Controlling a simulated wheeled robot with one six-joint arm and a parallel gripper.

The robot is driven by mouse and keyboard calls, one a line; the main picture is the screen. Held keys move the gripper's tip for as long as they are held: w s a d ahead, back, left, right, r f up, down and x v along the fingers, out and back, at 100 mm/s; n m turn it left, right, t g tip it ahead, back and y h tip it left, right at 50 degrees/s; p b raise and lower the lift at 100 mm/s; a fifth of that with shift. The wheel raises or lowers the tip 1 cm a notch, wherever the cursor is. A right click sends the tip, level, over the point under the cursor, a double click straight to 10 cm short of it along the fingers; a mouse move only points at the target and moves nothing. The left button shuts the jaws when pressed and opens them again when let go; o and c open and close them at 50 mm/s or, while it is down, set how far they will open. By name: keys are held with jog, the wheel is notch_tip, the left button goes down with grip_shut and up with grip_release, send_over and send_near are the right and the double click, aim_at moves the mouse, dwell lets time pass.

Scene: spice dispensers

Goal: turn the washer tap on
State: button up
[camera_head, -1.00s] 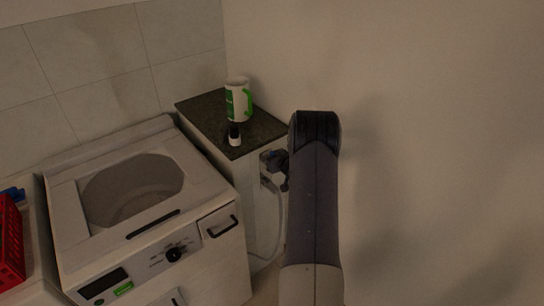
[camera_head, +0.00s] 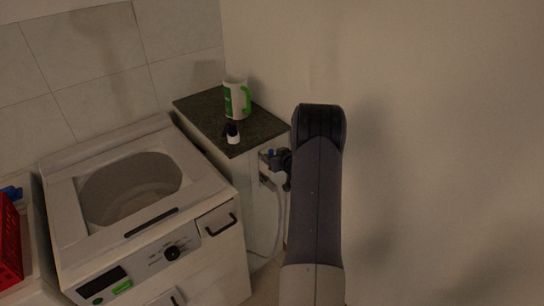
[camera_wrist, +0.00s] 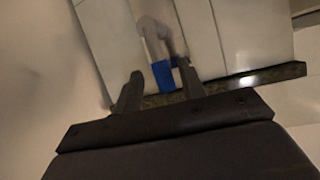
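The washer tap shows as a small blue handle (camera_wrist: 163,74) in the wrist view, with a pale curved hose or pipe (camera_wrist: 154,32) behind it. In the head view a bit of the blue handle (camera_head: 270,152) shows on the side of the narrow cabinet. My gripper (camera_wrist: 158,80) has its two fingers apart, one on each side of the blue handle. The handle looks closer to the right finger; I cannot tell whether they touch. In the head view my gripper (camera_head: 279,160) is small and partly hidden by my arm, right at the cabinet's side.
A top-loading washer (camera_head: 205,180) stands left of the narrow cabinet, whose dark top (camera_head: 205,108) holds a white and green mug (camera_head: 234,99) and a small black-and-white bottle (camera_head: 233,133). A hose (camera_head: 280,215) hangs below the tap. A bare wall is close on the right.

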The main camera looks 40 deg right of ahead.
jog(key=b+v, duration=0.1)
jog(key=v, duration=0.7)
jog(key=shift+s+r, duration=0.15)
jog(key=shift+s, duration=0.25)
jog(key=shift+w, duration=0.1)
jog(key=p+x, duration=0.1)
jog(key=x, duration=0.9)
jog(key=shift+w+f+p, duration=0.2)
jog(key=shift+w+p, duration=0.1)
jog(key=shift+w, duration=0.05)
jog(key=shift+s, duration=0.1)
jog(key=shift+a+f+b, duration=0.1)
jog(key=shift+f+b, duration=0.15)
jog(key=shift+b, duration=0.5)
jog(key=a+n+h+b, duration=0.1)
jog(key=b, duration=0.5)
jog(key=shift+n, duration=0.4)
jog(key=shift+a+r+h+b, duration=0.2)
jog(key=shift+h+b, duration=0.1)
jog(key=shift+b, duration=0.4)
